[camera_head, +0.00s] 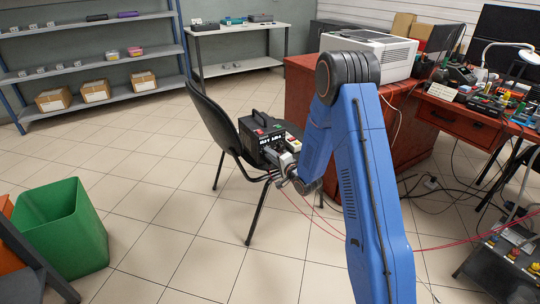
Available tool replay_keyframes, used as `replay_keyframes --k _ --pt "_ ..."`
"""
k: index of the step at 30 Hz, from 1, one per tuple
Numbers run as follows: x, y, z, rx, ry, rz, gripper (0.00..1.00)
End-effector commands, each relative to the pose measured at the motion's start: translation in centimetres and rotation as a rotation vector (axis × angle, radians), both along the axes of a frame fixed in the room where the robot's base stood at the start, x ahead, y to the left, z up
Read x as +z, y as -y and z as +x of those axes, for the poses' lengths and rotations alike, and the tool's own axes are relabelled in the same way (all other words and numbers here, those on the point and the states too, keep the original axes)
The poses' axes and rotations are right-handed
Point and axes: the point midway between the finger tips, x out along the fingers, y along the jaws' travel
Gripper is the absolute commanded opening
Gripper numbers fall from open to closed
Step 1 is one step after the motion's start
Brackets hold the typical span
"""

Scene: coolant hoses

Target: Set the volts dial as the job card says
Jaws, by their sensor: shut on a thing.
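A black boxy power unit (257,128) with a carrying handle, a red mark on top and white lettering on its front stands on the seat of a black chair. My gripper (274,156) is at the lower front of this unit, reached by my blue arm from the right. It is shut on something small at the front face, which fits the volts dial. The dial itself and its setting are hidden by the gripper or too small to make out. The writing on the job card cannot be read from here.
The black chair (212,118) stands on open tiled floor. A green bin (62,228) is at lower left. A red desk (310,110) with a white printer (370,55) stands behind my arm. Red cables (450,246) and black leads cross the floor at right.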

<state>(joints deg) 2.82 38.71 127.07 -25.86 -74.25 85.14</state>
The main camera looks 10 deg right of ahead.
Motion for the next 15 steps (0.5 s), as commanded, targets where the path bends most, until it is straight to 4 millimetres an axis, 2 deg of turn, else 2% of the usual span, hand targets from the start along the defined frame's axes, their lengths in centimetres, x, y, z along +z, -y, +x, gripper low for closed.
replay_keyframes --k 5,6,8,15 --pt "-0.15 0.05 -0.06 -0.001 -0.003 -0.001 0.0" --pt "-0.15 0.05 -0.06 -0.001 -0.003 -0.001 0.21" --pt "-0.14 0.04 -0.06 -0.001 -0.003 -0.001 0.35" --pt "-0.06 0.02 -0.03 0.0 -0.001 -0.001 0.35"
